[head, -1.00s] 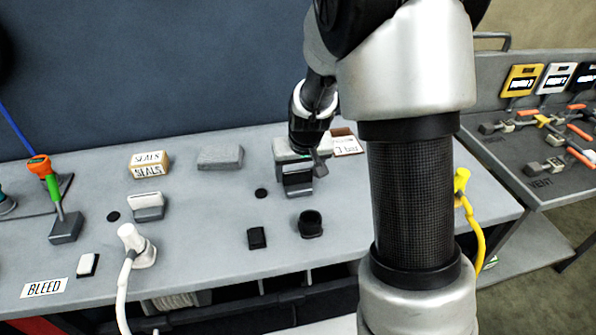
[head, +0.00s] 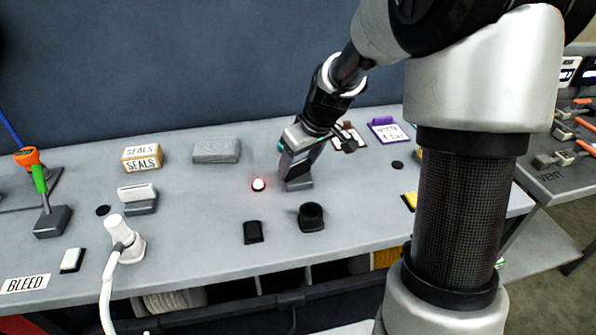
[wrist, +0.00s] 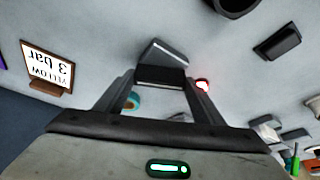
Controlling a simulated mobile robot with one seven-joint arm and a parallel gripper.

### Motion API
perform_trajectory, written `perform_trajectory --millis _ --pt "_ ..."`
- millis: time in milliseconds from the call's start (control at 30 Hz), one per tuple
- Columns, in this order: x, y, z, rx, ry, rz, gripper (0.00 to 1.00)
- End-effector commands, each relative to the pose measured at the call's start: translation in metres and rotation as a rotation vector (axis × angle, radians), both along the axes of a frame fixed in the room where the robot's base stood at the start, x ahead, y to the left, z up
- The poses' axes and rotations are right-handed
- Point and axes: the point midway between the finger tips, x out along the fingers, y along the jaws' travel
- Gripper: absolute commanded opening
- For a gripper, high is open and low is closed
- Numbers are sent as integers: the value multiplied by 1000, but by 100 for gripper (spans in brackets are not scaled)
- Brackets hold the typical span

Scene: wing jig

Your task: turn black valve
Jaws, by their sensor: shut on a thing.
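The black valve stands on the grey bench (head: 190,230); its grey base (head: 299,184) shows under my gripper (head: 299,158) in the head view. In the wrist view my gripper (wrist: 160,76) has its two fingers on either side of the valve's black handle (wrist: 160,74), shut on it. My gripper sits tilted over the valve, and its body hides part of the handle in the head view. A small lamp (head: 258,185) left of the valve glows white-red; it also shows beside the right finger in the wrist view (wrist: 202,84).
In front of the valve are a black round socket (head: 311,217) and a black switch (head: 253,232). A grey block (head: 216,151) and a SEALS box (head: 142,157) stand behind to the left. A white valve (head: 137,198) and white plug (head: 122,236) are further left. A purple sign (head: 389,131) stands right.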

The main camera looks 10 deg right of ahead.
Motion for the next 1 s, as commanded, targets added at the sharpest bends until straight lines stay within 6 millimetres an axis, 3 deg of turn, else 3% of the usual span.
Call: perform_trajectory --millis 1000 --pt "5 -5 1 2 3 933 40"
